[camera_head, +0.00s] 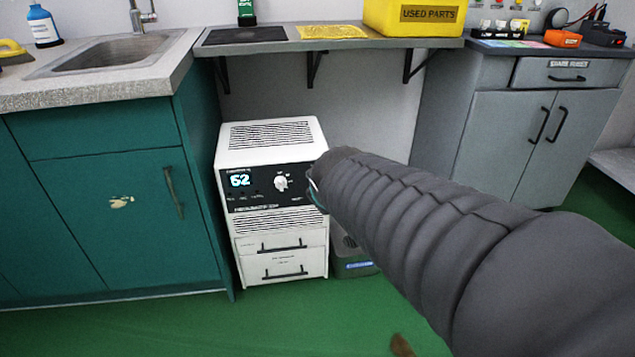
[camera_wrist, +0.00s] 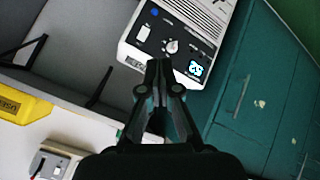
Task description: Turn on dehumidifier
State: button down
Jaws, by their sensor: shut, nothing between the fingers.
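The dehumidifier (camera_head: 272,137) is a white box with a vented top and a black front panel, standing on the floor under the shelf. Two drawers with black handles are below. In the wrist view my gripper (camera_wrist: 160,66) is shut and empty, its tips pointing toward the panel near the knob. I cannot tell whether they touch it. In the head view my arm hides the gripper.
A teal sink cabinet (camera_head: 110,195) stands close on the left and a grey cabinet (camera_head: 520,130) on the right. A shelf (camera_head: 280,36) with a yellow used-parts bin (camera_head: 415,18) overhangs the dehumidifier. A dark container (camera_head: 350,259) stands beside it. Green floor in front is mostly clear.

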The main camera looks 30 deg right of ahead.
jog(key=w+d+f+n+t+y, duration=0.1)
jog(key=w+d+f+n+t, duration=0.1)
jog(key=w+d+n, duration=0.5)
jog(key=w+d+f+n+t+y, duration=0.1)
jog(key=w+d+f+n+t, duration=0.2)
jog(key=w+d, duration=0.35)
notch_tip(320, 180, down, 11)
jog(key=s+d+n+t+y, duration=0.1)
jog(key=s+n+y, duration=0.1)
jog(key=n+y, duration=0.7)
jog(key=shift+d+n+p, duration=0.15)
jog(key=shift+n+p, duration=0.15)
jog(key=shift+p, duration=0.15)
jog(key=w+d+p+x, duration=0.1)
jog(key=d+x, duration=0.1)
jog(key=x, duration=1)
jog(key=shift+w+p, duration=0.4)
jog(key=shift+w, duration=0.05)
